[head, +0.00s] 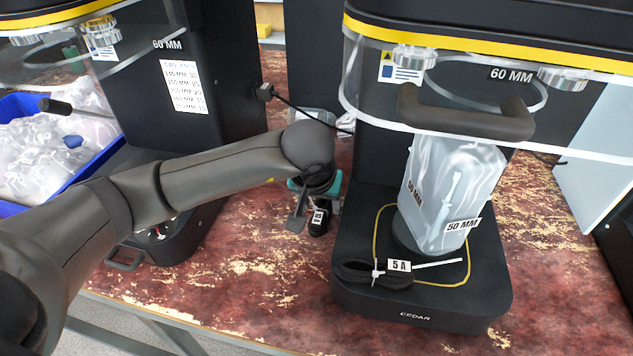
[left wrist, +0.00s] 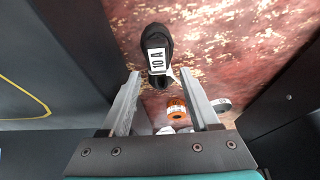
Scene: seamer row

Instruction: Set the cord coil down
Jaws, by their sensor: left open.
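A black cord coil with a "10 A" tag (head: 319,221) is at the red worn bench top, between the two seamers. My left gripper (head: 313,212) is just above it, pointing down, with its fingers apart. In the left wrist view the coil (left wrist: 157,50) shows at and beyond the fingertips, its near end between them. Neither finger clearly touches it. I cannot tell whether it rests fully on the bench. Another dark cord coil with a "5 A" tag (head: 374,273) and a white tie lies on the right seamer's base. My right gripper is not in view.
The right seamer (head: 422,300) holds a clear bag marked "50 MM" (head: 452,190). The left seamer (head: 165,235) stands beside a blue crate (head: 92,165) of clear bags. An orange roll (left wrist: 177,110) lies behind the fingers. Bench in front is clear.

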